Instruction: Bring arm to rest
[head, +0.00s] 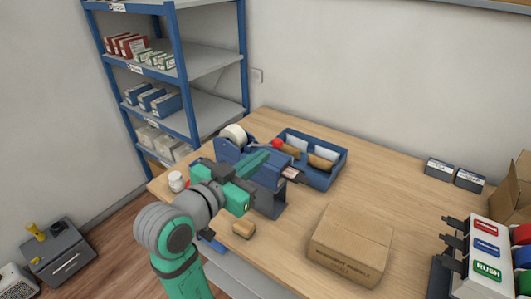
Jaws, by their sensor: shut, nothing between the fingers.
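My arm reaches up from the lower left over the near-left part of the wooden counter (400,203). My gripper (254,161) is at its end, in front of a blue tape dispenser (268,173). The gripper is shut and holds nothing. The fingertips are small in this view, and whether they touch the dispenser I cannot tell. My arm and gripper hide part of the dispenser.
A closed cardboard box (350,243) stands near the front edge. A blue tray (326,179) with several items stands behind the dispenser. A label rack (487,250) is at right. A blue shelf unit (185,95) stands at back left.

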